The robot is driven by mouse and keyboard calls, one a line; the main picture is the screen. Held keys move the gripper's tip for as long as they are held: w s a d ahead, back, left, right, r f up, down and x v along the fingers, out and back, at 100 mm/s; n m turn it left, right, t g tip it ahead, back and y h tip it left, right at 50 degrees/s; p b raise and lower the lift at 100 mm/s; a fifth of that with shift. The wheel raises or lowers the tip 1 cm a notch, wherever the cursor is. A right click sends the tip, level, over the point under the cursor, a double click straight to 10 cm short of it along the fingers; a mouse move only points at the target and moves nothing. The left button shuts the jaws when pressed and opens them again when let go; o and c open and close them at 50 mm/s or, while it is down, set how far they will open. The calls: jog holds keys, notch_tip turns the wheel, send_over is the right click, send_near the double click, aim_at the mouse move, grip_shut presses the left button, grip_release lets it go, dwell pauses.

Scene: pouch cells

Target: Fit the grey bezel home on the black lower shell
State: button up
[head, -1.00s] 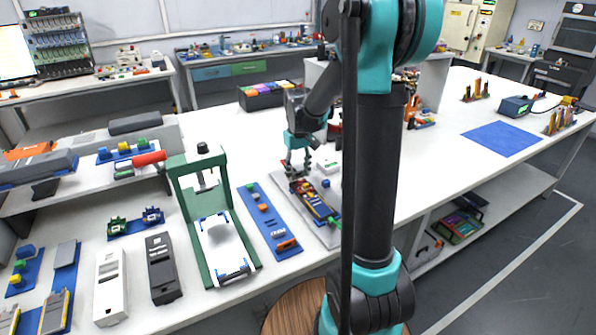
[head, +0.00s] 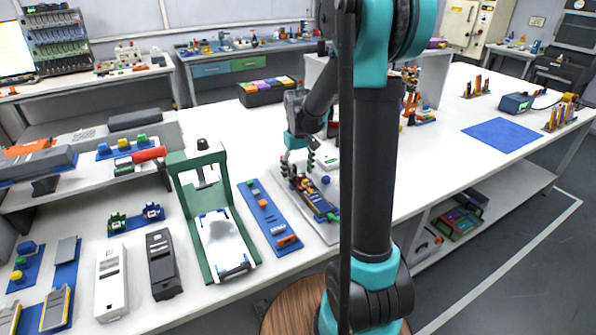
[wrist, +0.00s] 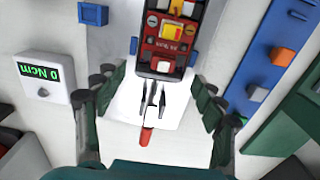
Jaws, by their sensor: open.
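The black lower shell (head: 322,205) lies on a light plate right of centre in the head view, with red, yellow and white parts inside it. In the wrist view the shell (wrist: 158,74) is at the top centre, its near end toward me. My gripper (head: 298,163) is above the far end of the shell. In the wrist view my gripper (wrist: 157,105) has its fingers wide apart, left and right, with nothing held between them.
A blue strip (head: 262,207) with small parts lies left of the plate. A white meter (wrist: 45,92) reading 0 Ncm and a blue cube (wrist: 93,14) lie left of the shell in the wrist view. A green press frame (head: 184,205) stands further left. A blue mat (head: 502,137) lies clear at right.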

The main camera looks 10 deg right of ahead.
notch_tip(320, 180, up, 12)
dwell(0.7)
jog(key=shift+s, duration=0.1)
dwell(0.4)
